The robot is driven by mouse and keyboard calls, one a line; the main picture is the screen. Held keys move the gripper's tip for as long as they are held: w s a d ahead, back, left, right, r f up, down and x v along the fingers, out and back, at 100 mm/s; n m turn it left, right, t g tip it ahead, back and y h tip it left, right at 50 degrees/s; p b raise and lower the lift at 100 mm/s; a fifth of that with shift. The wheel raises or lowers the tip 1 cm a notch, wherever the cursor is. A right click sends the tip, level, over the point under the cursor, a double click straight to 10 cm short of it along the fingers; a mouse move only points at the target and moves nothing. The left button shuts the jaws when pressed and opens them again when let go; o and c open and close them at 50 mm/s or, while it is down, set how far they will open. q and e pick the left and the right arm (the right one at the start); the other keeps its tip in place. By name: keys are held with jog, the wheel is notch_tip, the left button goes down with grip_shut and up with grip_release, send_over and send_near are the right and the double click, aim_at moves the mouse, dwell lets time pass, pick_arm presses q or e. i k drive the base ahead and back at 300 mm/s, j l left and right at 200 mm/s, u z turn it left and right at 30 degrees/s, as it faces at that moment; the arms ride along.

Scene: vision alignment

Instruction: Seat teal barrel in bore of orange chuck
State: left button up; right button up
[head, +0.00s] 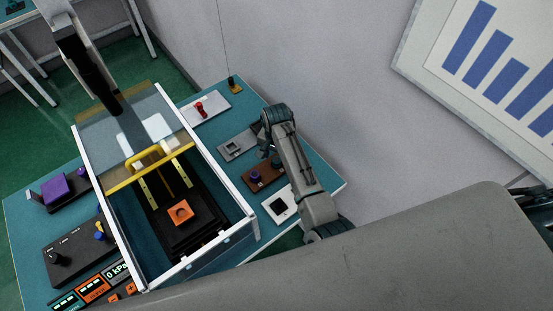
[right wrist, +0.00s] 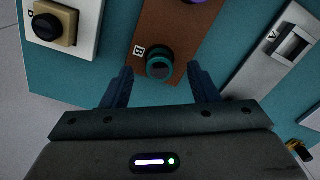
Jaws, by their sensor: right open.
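The teal barrel (right wrist: 159,65) stands upright in the brown board marked B, its dark round top showing in the right wrist view. My right gripper (right wrist: 160,76) is open, its two fingers on either side of the barrel's near edge; contact is not visible. In the head view my right gripper (head: 272,152) is over the far end of the brown board and hides the barrel. The orange chuck (head: 173,217) sits on a black block inside the white-framed enclosure, its dark bore facing up. I cannot make out my left gripper.
The enclosure (head: 250,213) has raised white walls and a clear panel with a yellow handle (head: 124,182) toward its back. Brown board B (head: 272,178) also bears a purple part (head: 256,176). A white board (head: 279,219) and a grey board (head: 232,150) flank it. A control box (head: 75,250) stands left.

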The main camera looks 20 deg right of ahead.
aim_at(181, 213)
jog(key=k, duration=1)
